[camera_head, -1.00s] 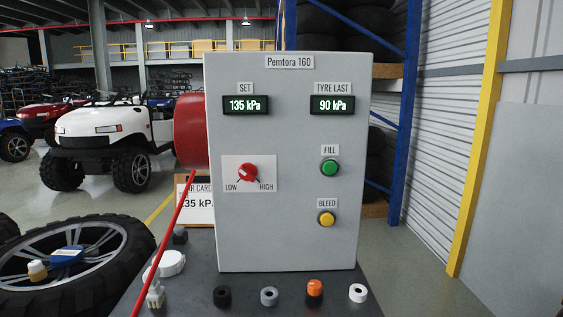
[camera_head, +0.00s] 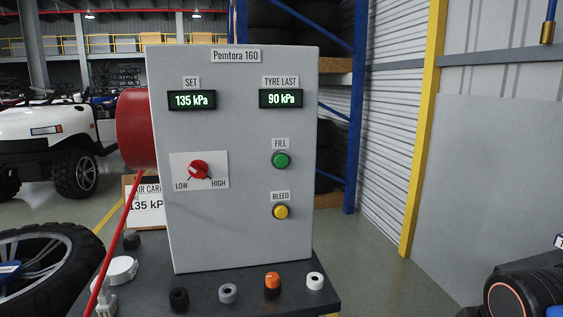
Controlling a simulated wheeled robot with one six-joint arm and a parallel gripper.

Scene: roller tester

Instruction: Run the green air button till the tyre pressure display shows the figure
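The green FILL button (camera_head: 281,160) is on the front of the grey Pemtora 160 panel (camera_head: 235,235). Above it the TYRE LAST display (camera_head: 281,99) reads 90 kPa. The SET display (camera_head: 192,100) reads 135 kPa. A yellow BLEED button (camera_head: 281,212) is below the green one. A red LOW–HIGH knob (camera_head: 199,170) is at the panel's left. The air card (camera_head: 146,205), partly hidden behind the panel, shows 135 kP. My gripper is not in view; a dark part of my arm shows at the lower right, well away from the panel.
The panel stands on a dark bench top (camera_head: 205,306) with several small caps along its front. A red hose (camera_head: 117,225) runs down at the left beside a tyre (camera_head: 50,265). The floor to the panel's right is clear up to a grey wall board (camera_head: 485,180).

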